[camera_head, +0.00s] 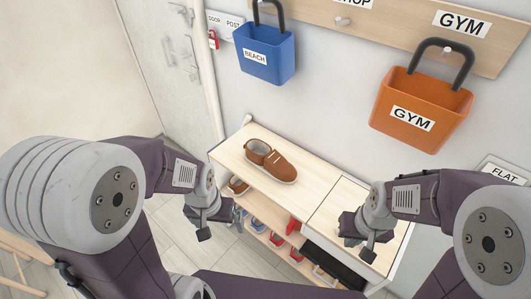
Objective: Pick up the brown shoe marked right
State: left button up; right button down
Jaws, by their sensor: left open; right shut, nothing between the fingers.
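A brown shoe (277,164) lies on the light wooden bench top (318,174), its toe toward the lower right. Another brown shoe (238,186) shows partly on the shelf below, at the left end. I cannot read a left or right mark on either shoe. My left gripper (218,226) is open and empty, in front of the bench's left end, below and apart from the shoe on top. My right gripper (358,243) is shut and empty, over the right part of the bench, apart from both shoes.
Lower shelves hold several red and blue shoes (276,239). A blue BEACH bag (266,67) and an orange GYM bag (417,92) hang from the wall rail (395,22) above the bench. A white door (165,60) stands at the left. The bench top around the shoe is clear.

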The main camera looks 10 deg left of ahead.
aim_at(258, 153)
jog(key=i+u, duration=0.55)
jog(key=u, duration=0.15)
